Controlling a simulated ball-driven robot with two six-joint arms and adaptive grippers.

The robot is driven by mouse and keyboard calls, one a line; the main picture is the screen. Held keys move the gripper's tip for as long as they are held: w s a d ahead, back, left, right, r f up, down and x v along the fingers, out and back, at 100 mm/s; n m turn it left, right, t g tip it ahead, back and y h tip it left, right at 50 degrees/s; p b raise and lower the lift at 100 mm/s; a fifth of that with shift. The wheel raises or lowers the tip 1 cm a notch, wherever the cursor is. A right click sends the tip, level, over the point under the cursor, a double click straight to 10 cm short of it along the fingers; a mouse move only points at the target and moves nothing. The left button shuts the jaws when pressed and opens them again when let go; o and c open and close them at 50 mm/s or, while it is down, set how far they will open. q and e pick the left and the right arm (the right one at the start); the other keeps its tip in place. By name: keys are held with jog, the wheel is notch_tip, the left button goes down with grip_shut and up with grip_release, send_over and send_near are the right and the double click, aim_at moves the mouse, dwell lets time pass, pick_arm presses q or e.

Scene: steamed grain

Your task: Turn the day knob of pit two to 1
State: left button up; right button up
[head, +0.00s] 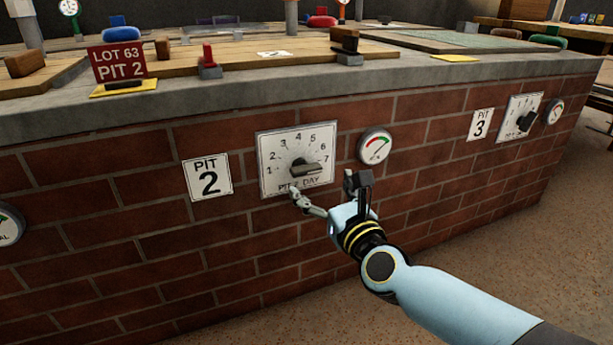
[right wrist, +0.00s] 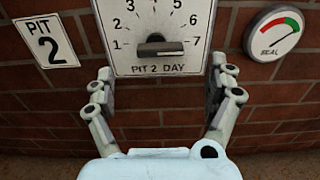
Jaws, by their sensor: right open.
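The pit two day knob (head: 305,168) is a dark bar knob on a white dial plate (head: 284,140) numbered 1 to 7 and lettered PIT 2 DAY. Its bar lies roughly level and appears to point right, toward the 7. In the right wrist view the knob (right wrist: 158,48) is ahead, between the fingers' lines. My right gripper (head: 318,194) is open and empty, just below and in front of the dial. Its two fingers spread wide on either side in the right wrist view (right wrist: 164,78), apart from the knob. My left gripper is out of view.
The dial is on a brick wall (head: 150,235) under a stone ledge. A PIT 2 sign (head: 207,177) is left of it, a seal gauge (head: 375,146) right. Farther right are a PIT 3 sign (head: 480,124) and another dial (head: 517,117). The space before the wall is clear.

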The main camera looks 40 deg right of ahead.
aim_at(309, 172)
jog(key=x, duration=0.8)
jog(key=shift+w, duration=0.15)
jog(key=shift+c, duration=0.4)
jog(key=c, duration=1.1)
